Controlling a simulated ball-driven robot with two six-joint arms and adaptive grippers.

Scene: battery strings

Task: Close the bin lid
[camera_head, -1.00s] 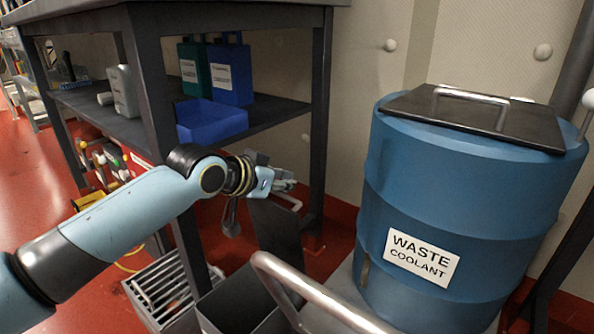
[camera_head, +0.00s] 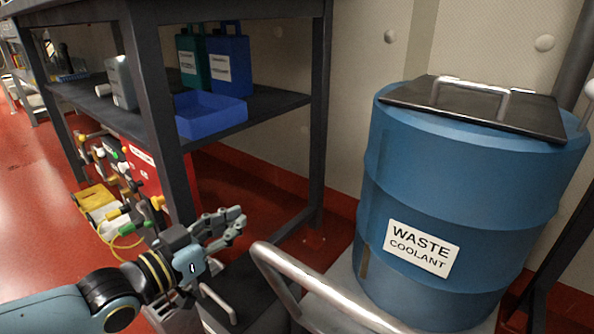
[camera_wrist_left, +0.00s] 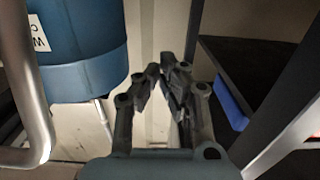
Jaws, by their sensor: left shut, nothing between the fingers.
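The dark grey bin stands low on the floor beside the bench, at the bottom of the head view. Its dark lid (camera_head: 252,280) now lies down over the bin's top, looking flat or nearly so; my gripper and the metal rail hide part of it, so I cannot tell whether it is fully seated. The pale lid handle (camera_head: 219,302) shows just below my gripper. My left gripper (camera_head: 238,222) is shut and empty above the lid, with its fingers pointing right. The shut fingers (camera_wrist_left: 160,70) also show in the left wrist view. My right gripper is out of view.
A blue waste coolant drum (camera_head: 460,195) stands at right, with a flat black cover on top. A curved metal rail (camera_head: 300,285) runs in front of it. The bench (camera_head: 318,120) holds a blue tray (camera_head: 210,116) and containers. Red floor is open at far left.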

